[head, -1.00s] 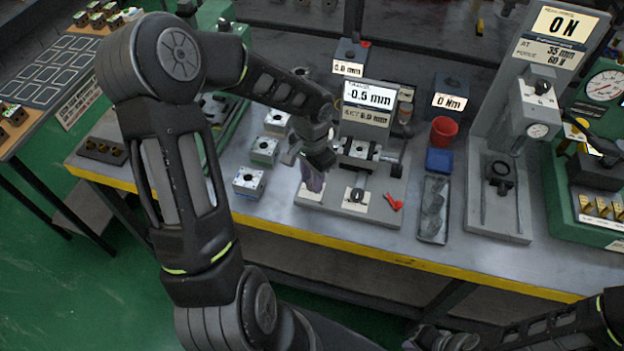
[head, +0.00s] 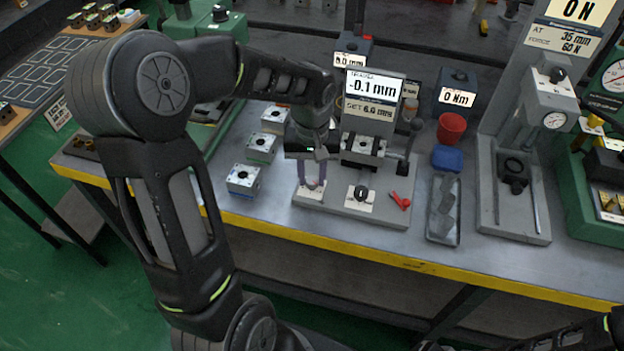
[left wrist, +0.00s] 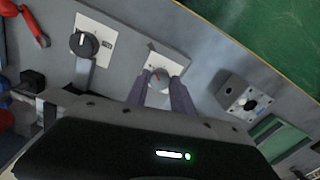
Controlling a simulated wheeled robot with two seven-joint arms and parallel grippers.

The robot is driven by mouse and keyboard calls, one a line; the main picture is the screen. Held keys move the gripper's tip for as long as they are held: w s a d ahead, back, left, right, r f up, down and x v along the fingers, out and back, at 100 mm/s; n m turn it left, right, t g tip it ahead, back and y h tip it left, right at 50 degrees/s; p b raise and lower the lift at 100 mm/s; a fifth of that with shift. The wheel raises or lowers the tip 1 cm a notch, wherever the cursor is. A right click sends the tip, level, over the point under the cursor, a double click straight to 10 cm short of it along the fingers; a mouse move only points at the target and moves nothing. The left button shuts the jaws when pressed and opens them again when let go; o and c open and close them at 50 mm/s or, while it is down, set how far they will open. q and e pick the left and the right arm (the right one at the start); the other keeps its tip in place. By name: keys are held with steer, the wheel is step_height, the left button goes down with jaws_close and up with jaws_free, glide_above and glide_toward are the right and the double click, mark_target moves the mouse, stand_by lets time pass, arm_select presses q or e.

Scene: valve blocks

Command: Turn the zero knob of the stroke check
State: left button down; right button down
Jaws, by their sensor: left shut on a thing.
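The stroke check (head: 380,210) is a grey stand on the bench. Its display (head: 373,86) reads -0.1 mm, with SET 6.0 mm on the label below. A valve block (head: 362,147) sits in it. My left gripper (head: 312,187) points down at the white plate on the base's front left. In the left wrist view, its two purple fingers are shut on the small round zero knob (left wrist: 159,74), one on each side. The fingers hide most of this knob in the head view. A second black knob (head: 361,193) stands on another plate to its right. My right gripper is not visible.
A red lever-like piece (head: 400,201) lies on the base's front right. Several valve blocks (head: 243,179) stand left of the stroke check. A grey tray (head: 457,232), a blue box (head: 446,158), a red cup (head: 451,128) and a press (head: 515,200) stand to the right.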

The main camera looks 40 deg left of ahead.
mark_target(312, 180)
arm_select(q)
steer(key=shift+n, duration=0.6)
steer(key=shift+b, duration=0.3)
steer(key=c, duration=1.1)
jaws_free()
steer(key=shift+r, duration=0.1)
step_height(312, 180, up, 8)
steer(key=shift+f, duration=0.2)
